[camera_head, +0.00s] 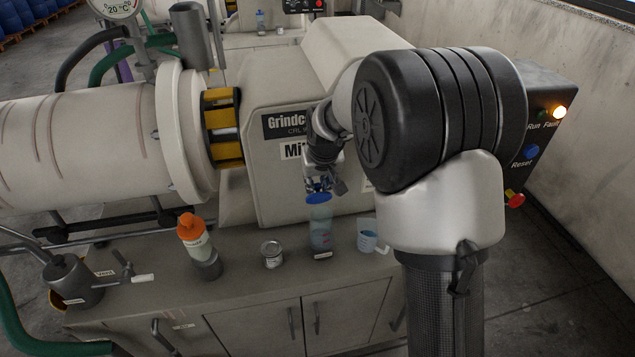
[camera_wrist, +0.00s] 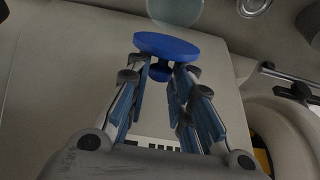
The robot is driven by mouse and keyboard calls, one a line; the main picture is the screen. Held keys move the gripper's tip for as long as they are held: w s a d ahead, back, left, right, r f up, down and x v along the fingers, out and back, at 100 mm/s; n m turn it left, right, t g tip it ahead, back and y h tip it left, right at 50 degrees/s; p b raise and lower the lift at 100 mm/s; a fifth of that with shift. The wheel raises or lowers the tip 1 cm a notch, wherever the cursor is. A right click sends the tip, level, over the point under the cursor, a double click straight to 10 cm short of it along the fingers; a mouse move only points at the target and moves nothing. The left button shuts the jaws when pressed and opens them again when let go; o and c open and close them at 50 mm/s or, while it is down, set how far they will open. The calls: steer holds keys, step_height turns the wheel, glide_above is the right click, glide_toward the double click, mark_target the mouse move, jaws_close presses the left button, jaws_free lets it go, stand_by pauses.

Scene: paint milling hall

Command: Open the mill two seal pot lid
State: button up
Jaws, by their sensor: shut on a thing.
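My gripper (camera_head: 319,185) points down over the bench in front of the mill and is shut on the small knob of a round blue lid (camera_head: 320,199). The lid and its knob also show in the wrist view (camera_wrist: 166,45), with the knob between my fingertips (camera_wrist: 161,72). The clear, bluish seal pot (camera_head: 320,232) stands upright on the bench right below the lid. In the wrist view, a pale round part of the pot (camera_wrist: 176,11) shows beyond the lid, cut by the frame edge. The lid looks apart from it; the size of the gap is unclear.
A small tin (camera_head: 272,254) and an orange-capped bottle (camera_head: 196,245) stand left of the pot. A bluish measuring cup (camera_head: 368,237) stands close on its right. The mill housing (camera_head: 285,185) is close behind. The front bench strip is mostly free.

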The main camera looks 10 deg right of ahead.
jaws_close()
steer(key=shift+r+p, duration=0.1)
steer(key=shift+p, duration=0.3)
steer(key=p, duration=0.2)
steer(key=shift+w+r+g+p, duration=0.15)
steer(key=shift+w+g+p, duration=0.2)
steer(key=shift+g+p, duration=0.05)
steer(key=w+g+p, duration=0.1)
steer(key=p, duration=0.3)
steer(key=w+f+g+p, duration=0.1)
steer(key=g+p, duration=0.1)
steer(key=p, duration=0.2)
steer(key=shift+w+f+g, duration=0.1)
steer(key=shift+g, duration=0.2)
